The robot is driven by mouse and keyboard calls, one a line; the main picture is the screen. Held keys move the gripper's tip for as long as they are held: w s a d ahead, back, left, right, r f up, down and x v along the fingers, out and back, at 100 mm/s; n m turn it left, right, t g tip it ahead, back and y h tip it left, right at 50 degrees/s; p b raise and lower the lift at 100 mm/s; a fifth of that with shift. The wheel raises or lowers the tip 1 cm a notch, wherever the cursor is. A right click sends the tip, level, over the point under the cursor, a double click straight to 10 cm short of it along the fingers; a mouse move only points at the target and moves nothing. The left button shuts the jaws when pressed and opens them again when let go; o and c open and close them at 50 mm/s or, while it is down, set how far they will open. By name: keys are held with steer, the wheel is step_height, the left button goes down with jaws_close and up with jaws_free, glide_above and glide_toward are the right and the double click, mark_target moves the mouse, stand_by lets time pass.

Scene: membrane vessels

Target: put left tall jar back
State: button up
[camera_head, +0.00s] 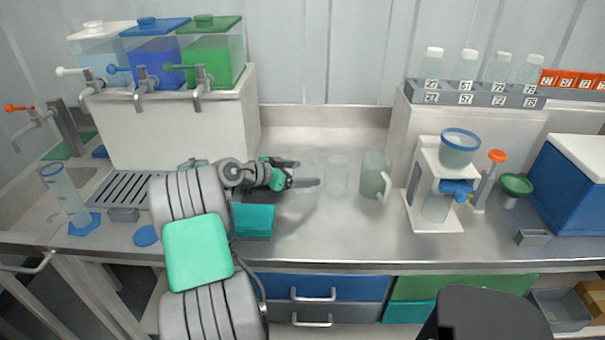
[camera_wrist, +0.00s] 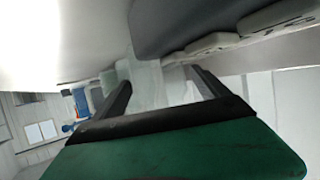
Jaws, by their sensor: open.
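My gripper (camera_head: 306,173) is at the middle of the steel counter, its fingers apart and pointing right. A faint clear jar (camera_head: 307,166), the leftmost of the glassware here, stands at the fingertips, and the fingers partly cover it. A second clear tall jar (camera_head: 337,176) stands just right of it, apart from the fingers. In the wrist view my gripper (camera_wrist: 163,83) shows both dark fingers spread, with pale see-through glass (camera_wrist: 148,84) between them. I cannot tell whether either finger touches the glass.
A clear jug with a handle (camera_head: 374,178) stands right of the jars. A teal box (camera_head: 253,220) lies in front of my wrist. A white filter stand (camera_head: 437,190) is farther right. The counter in front of the jars (camera_head: 330,235) is clear.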

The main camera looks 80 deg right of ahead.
steer(key=v, duration=1.1)
steer(key=shift+a+r+b, duration=0.2)
steer(key=shift+r+b, duration=0.05)
steer(key=shift+b, duration=0.2)
steer(key=shift+w, duration=0.1)
